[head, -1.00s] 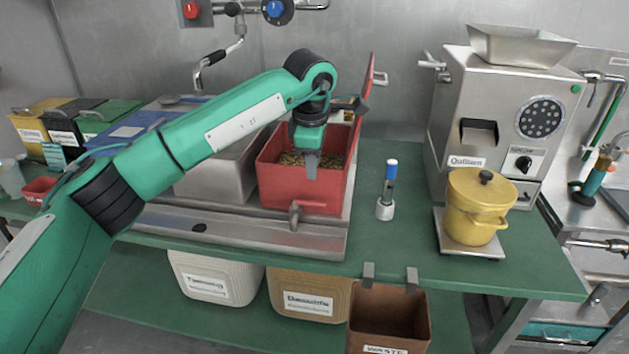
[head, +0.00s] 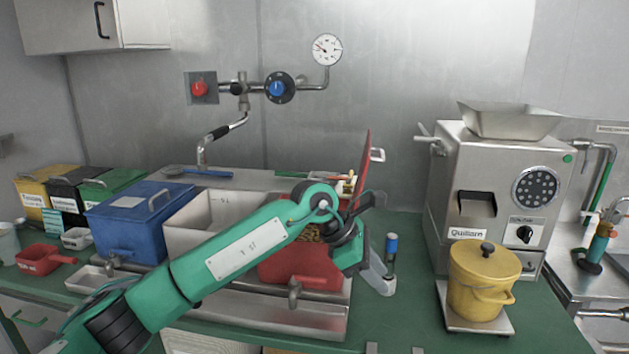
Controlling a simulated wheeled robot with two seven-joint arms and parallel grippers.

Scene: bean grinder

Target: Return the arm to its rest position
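My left arm comes in from the lower left and crosses in front of the red bin (head: 290,268). My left gripper (head: 379,277) is at the bin's right side, by the blue-capped tool (head: 391,248) in its white holder, and partly overlaps the holder in the picture. The gap between its fingers does not show, and I see nothing held. The red bin holds brownish beans (head: 309,234), partly hidden by my arm, and its red lid (head: 361,170) stands raised. My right gripper is out of view.
The grinder (head: 470,190) stands at the right, with a lidded yellow pot (head: 484,285) on a metal plate in front. A blue bin (head: 135,225) and an open grey bin (head: 185,240) stand left of the red bin. Green counter is clear between the holder and the pot.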

